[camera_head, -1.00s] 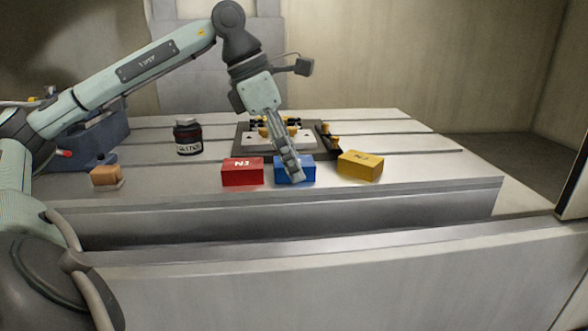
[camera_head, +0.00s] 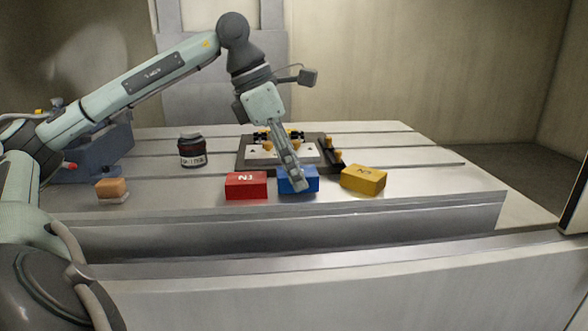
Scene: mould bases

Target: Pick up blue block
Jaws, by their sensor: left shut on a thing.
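The blue block (camera_head: 311,181) sits near the front of the grey slotted table, between a red block (camera_head: 246,186) and a yellow block (camera_head: 363,178). My left gripper (camera_head: 297,182) reaches down from above and is shut on the blue block, its fingers covering the middle of it. I cannot tell whether the block is clear of the table. My right gripper is not in view.
A dark mould base with a light plate (camera_head: 262,153) lies behind the blocks. A dark jar (camera_head: 192,152) stands to the left. An orange-brown block on a pale base (camera_head: 112,190) is at the front left. The table's right side is clear.

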